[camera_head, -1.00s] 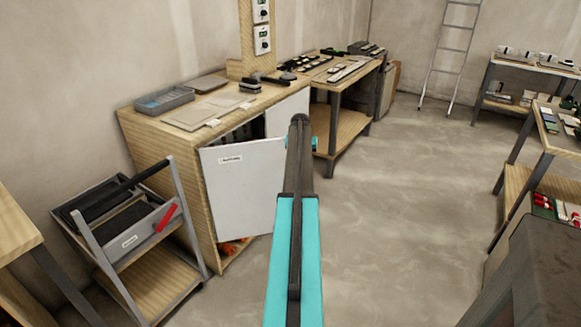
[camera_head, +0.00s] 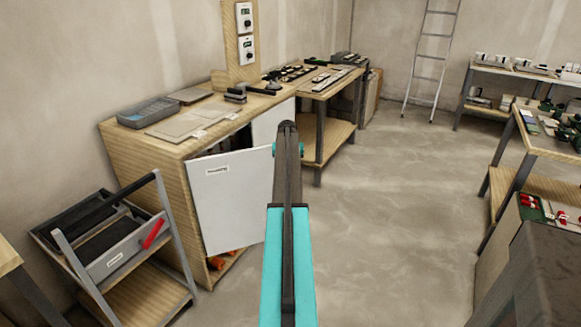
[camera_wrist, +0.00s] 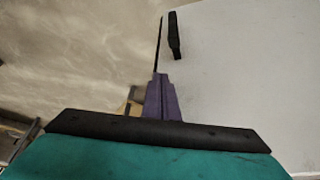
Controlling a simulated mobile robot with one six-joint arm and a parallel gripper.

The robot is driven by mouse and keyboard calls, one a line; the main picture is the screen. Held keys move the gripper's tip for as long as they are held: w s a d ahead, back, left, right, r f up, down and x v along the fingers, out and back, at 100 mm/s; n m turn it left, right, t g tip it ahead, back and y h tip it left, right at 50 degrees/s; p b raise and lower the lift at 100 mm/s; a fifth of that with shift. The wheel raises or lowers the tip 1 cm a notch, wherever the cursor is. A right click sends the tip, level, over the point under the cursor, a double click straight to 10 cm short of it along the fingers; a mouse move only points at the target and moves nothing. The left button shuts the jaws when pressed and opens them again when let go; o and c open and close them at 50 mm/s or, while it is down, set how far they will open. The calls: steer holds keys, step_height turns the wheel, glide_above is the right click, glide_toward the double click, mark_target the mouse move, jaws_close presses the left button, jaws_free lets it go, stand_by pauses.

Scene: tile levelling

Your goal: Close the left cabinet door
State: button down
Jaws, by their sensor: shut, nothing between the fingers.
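The left cabinet door (camera_head: 235,196) is a white panel with a small label, standing ajar from the wooden cabinet (camera_head: 150,160) in the head view. In the wrist view the door (camera_wrist: 250,70) fills the right side, with a dark handle (camera_wrist: 174,36) near its edge. My gripper (camera_wrist: 161,80) shows as purple fingers, shut and empty, close to the door's edge. I cannot tell whether they touch it. In the head view my arm hides the gripper and the door's right edge.
The right white door (camera_head: 272,122) is partly hidden behind my arm. A grey tool cart (camera_head: 110,262) stands left of the cabinet. A workbench (camera_head: 325,130) stands beyond it. The concrete floor (camera_head: 390,210) to the right is clear.

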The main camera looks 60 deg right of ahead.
steer(key=s+a+r, duration=0.4)
steer(key=s+r, duration=0.2)
steer(key=r, duration=0.3)
steer(key=shift+s+a+r, duration=0.2)
stand_by(0.3)
